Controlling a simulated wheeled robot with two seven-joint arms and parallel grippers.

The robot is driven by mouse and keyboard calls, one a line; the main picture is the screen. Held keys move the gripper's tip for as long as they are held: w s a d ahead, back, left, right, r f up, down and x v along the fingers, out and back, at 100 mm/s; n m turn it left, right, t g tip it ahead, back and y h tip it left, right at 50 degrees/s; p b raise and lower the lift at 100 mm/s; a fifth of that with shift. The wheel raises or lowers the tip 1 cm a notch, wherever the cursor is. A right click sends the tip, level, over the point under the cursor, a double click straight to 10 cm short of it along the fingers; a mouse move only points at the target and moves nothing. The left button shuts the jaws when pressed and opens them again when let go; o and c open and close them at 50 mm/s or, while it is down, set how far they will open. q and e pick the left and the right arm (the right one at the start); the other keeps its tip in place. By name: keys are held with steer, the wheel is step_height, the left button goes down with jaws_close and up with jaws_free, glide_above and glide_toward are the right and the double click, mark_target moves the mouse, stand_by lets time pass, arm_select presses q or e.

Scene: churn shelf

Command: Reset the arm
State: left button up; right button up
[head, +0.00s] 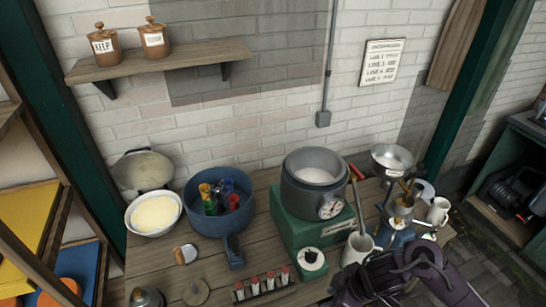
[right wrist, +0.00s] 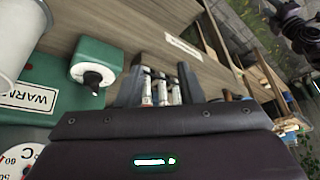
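My right arm comes in from the bottom right of the head view, and its dark gripper (head: 362,287) is over the front edge of the bench, right of the rack of vials. In the right wrist view the two fingers of the right gripper (right wrist: 160,72) stand apart with nothing held between them. The red-capped vials (right wrist: 162,90) show beyond and between the fingers, not gripped. My left gripper does not show clearly in either view.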

step_height(320, 180, down, 16)
steer(key=w+m+t+y+b, duration=0.1)
steer(key=w+m+b, duration=0.2)
steer(key=m+b, duration=0.1)
steer(key=s+d+f+m+h+b, duration=0.1)
steer(key=s+d+f+m+b, duration=0.15)
steer(key=f, duration=0.55)
steer(key=s+d+f+m+b, duration=0.1)
steer(key=s+f, duration=0.2)
steer(key=f, duration=0.6)
steer(key=s+d+f+m+g+h+b, duration=0.1)
steer(key=s+d+f+h+b, duration=0.1)
steer(key=s+f, duration=0.8)
steer(key=s+d+f+m+g+h+b, duration=0.1)
steer(key=s+d+f+h+b, duration=0.1)
steer(key=s+f, duration=0.8)
steer(key=s+d+b, duration=0.1)
steer(key=s, duration=0.6)
steer(key=shift+h, duration=0.3)
